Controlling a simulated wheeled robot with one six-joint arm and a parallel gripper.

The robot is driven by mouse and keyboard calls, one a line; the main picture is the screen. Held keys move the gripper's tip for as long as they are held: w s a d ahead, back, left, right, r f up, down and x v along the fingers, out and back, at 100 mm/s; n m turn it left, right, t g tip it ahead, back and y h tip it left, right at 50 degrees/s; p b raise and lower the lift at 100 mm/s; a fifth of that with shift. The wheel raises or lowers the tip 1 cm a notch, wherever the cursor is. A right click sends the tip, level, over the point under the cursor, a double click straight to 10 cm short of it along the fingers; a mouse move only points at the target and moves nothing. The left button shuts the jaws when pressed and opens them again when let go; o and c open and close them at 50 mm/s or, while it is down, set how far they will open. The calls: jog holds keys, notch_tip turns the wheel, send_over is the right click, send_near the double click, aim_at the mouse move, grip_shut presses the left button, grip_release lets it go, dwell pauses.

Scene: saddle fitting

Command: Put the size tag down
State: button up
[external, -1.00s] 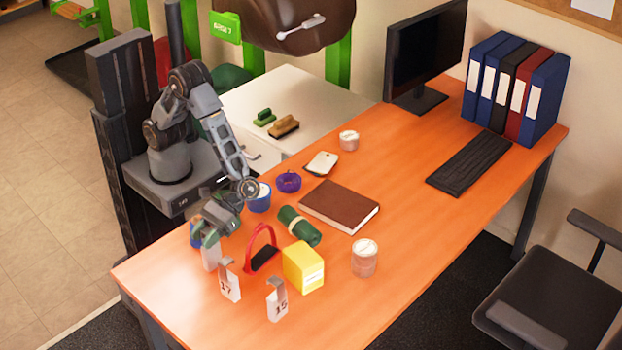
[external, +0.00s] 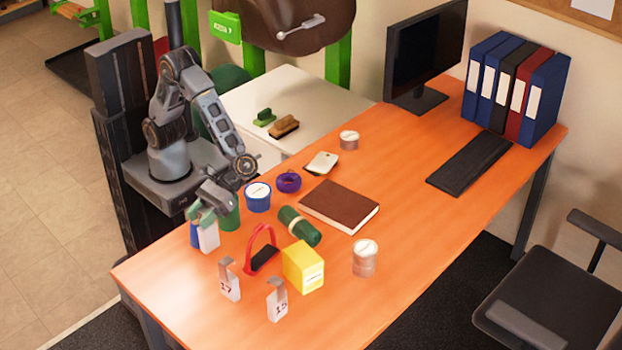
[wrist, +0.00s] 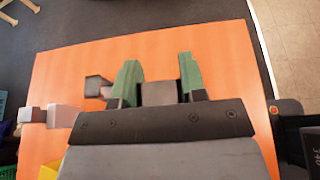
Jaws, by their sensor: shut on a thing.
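My gripper (external: 207,214) is shut on a size tag (external: 208,237), a white plate with a grey hook. The tag hangs below the fingers over the desk's near-left part, in front of a blue object. I cannot read a number on it. In the wrist view the green fingers (wrist: 160,82) have the grey hook (wrist: 160,94) between them. Two other tags, marked 17 (external: 230,287) and 15 (external: 277,304), stand on the orange desk (external: 350,315) nearer the front edge.
A brown book (external: 339,205) lies farther right. The desk's front left corner is clear.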

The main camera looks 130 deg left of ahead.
jog(key=shift+n+t, duration=0.3)
jog(key=shift+t, duration=0.1)
jog(key=r, duration=0.2)
jog(key=a+r, duration=0.1)
jog(key=r, duration=0.1)
jog(key=r+p, duration=0.1)
jog(key=shift+w+a+r, duration=0.25)
jog(key=shift+w+r, duration=0.05)
jog(key=shift+r, duration=0.1)
jog(key=w+a+r+n+t+y+p, duration=0.1)
jog(key=w+a+r+n+t+y, duration=0.35)
jog(key=a+n+t, duration=0.2)
jog(key=w+a+r+n+t+y+p, duration=0.1)
jog(key=w+a+r+n+t+y, duration=0.4)
jog(key=a, duration=0.3)
jog(key=w+d+f+n+h, duration=0.1)
jog(key=w+f, duration=1.1)
jog(key=w, duration=0.1)
jog(key=shift+w+f, duration=0.2)
jog(key=shift+w, duration=0.05)
jog(key=shift+f+h, duration=0.15)
jog(key=shift+h, duration=0.1)
